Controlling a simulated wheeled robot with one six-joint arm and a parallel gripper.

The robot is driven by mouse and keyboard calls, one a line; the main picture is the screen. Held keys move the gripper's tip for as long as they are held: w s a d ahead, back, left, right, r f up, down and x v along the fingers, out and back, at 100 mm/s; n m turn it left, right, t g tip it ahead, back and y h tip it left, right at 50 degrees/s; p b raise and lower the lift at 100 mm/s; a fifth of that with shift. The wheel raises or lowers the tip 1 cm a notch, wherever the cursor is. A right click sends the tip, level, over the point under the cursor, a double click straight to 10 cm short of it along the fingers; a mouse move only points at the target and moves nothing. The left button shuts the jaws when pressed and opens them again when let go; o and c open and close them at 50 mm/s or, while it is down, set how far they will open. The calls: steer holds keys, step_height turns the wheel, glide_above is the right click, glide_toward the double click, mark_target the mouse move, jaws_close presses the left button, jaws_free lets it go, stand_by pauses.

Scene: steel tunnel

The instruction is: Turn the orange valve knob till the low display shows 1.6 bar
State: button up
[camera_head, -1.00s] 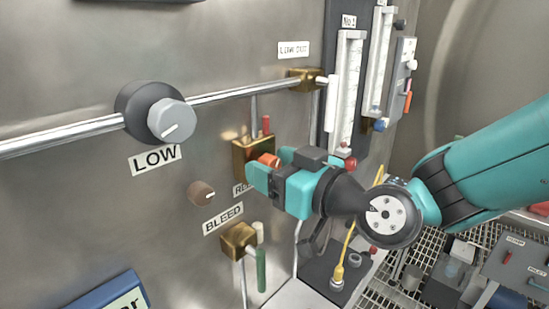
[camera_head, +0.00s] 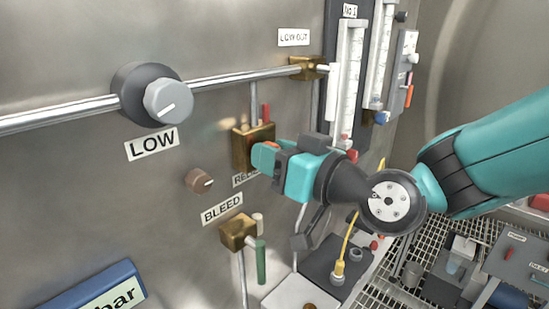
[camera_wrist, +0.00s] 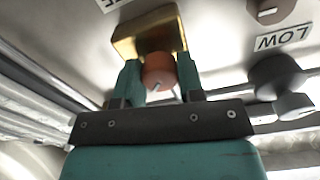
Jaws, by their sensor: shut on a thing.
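The orange valve knob (camera_wrist: 159,71) sits on a brass block (camera_wrist: 150,35), which also shows on the steel wall in the head view (camera_head: 241,150). My gripper (camera_wrist: 160,75) is shut on the knob, with one teal finger on each side of it. In the head view my gripper (camera_head: 266,158) hides most of the knob. A blue-framed display (camera_head: 100,295) shows only in part at the lower left; "bar" is readable, but its number is out of view.
A grey LOW knob (camera_head: 168,101) sits on a steel pipe (camera_head: 240,78) left of my gripper. Flow tubes (camera_head: 347,85) stand behind my gripper. A metal grating lies at lower right.

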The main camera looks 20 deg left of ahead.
steer(key=o, duration=0.9)
steer(key=shift+b+v, duration=4.25)
steer(key=shift+v, duration=4.5)
